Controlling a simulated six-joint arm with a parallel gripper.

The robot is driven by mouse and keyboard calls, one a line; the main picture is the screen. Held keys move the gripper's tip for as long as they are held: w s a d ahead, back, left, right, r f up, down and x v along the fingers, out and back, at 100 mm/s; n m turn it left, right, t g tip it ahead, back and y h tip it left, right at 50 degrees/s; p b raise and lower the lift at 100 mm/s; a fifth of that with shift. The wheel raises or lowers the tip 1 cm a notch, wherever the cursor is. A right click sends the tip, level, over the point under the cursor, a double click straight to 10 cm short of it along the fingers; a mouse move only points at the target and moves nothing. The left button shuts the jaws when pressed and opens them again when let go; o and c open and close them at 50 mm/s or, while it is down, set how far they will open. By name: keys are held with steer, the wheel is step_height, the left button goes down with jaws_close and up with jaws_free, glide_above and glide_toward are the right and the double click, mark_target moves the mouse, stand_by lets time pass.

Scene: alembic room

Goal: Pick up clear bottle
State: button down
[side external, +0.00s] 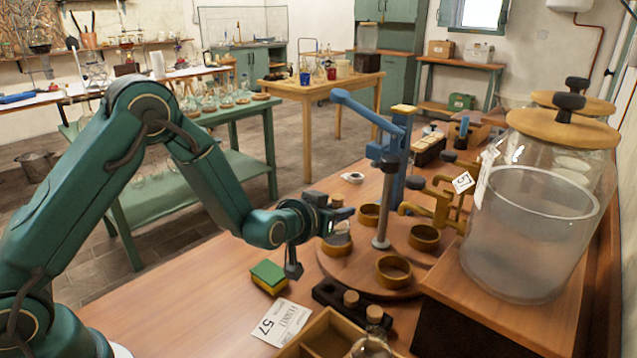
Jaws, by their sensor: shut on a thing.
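A small clear bottle (339,231) with a cork stopper stands upright at a brass ring holder on the left side of the round wooden stand (350,275). My gripper (338,211) is at the upper part of this bottle, below the cork, and is shut on it. The fingers partly hide the neck. I cannot tell whether the bottle's base is inside the ring or lifted a little above it.
The round stand has a blue lever press (390,160) and more brass rings (394,271). A large glass jar (530,230) stands at right. A green-yellow sponge (268,277), a card (282,321), a black rack (345,305) and a wooden box (322,336) lie in front. The left tabletop is clear.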

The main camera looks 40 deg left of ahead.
mark_target(338, 196)
steer(key=shift+s+f, duration=0.15)
steer(key=shift+f, duration=0.1)
steer(key=shift+r, duration=1)
step_height(338, 196, up, 2)
steer(key=shift+r, duration=0.25)
steer(key=s+a+r, duration=0.4)
steer(key=a+r, duration=0.2)
steer(key=a, duration=0.4)
steer(key=shift+s+r, duration=0.25)
steer(key=shift+s, duration=0.15)
steer(key=shift+a+r, duration=0.1)
steer(key=shift+a, duration=0.05)
